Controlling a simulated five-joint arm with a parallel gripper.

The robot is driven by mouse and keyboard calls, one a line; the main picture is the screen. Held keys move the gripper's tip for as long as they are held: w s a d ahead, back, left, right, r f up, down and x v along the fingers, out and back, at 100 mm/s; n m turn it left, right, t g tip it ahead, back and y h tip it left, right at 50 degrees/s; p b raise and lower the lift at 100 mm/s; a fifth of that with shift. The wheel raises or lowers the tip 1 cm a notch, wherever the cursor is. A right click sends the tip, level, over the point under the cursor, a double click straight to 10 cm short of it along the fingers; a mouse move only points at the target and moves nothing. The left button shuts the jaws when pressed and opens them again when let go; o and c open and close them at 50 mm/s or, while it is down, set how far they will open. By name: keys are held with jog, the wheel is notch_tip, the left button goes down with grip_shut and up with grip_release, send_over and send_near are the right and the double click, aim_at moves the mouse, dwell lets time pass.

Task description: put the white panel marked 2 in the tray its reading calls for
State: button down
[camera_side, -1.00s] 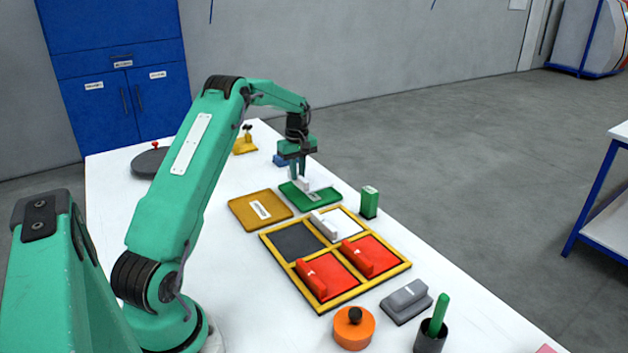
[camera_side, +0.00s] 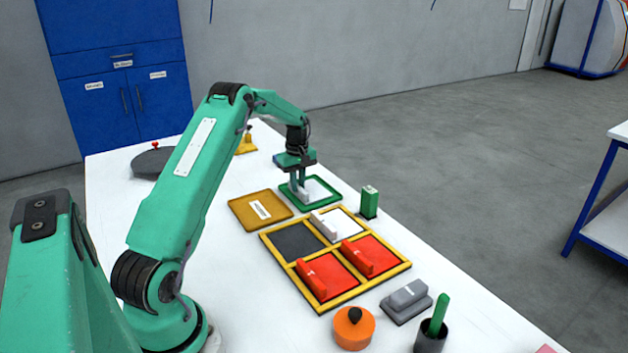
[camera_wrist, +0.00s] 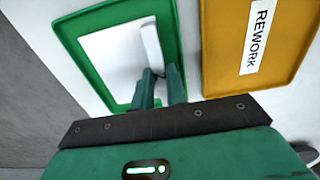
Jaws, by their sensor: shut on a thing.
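In the wrist view my fingertips (camera_wrist: 159,73) meet the near end of the white panel (camera_wrist: 151,46), inside the green rim (camera_wrist: 78,52). Another whitish panel (camera_side: 324,226) lies in the yellow-framed rack (camera_side: 335,306).
An amber tray (camera_side: 240,208), labelled REWORK in the wrist view (camera_wrist: 285,15), lies beside the green one. The rack also holds two red panels (camera_side: 312,281). A green block (camera_side: 369,202), grey block (camera_side: 407,299), orange knob (camera_side: 354,328) and cup (camera_side: 430,338) stand nearby.

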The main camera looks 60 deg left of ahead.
jog(key=c, duration=1.4)
grip_release()
jog(key=shift+f, duration=0.1)
notch_tip(320, 180, up, 12)
jog(key=shift+r, duration=0.2)
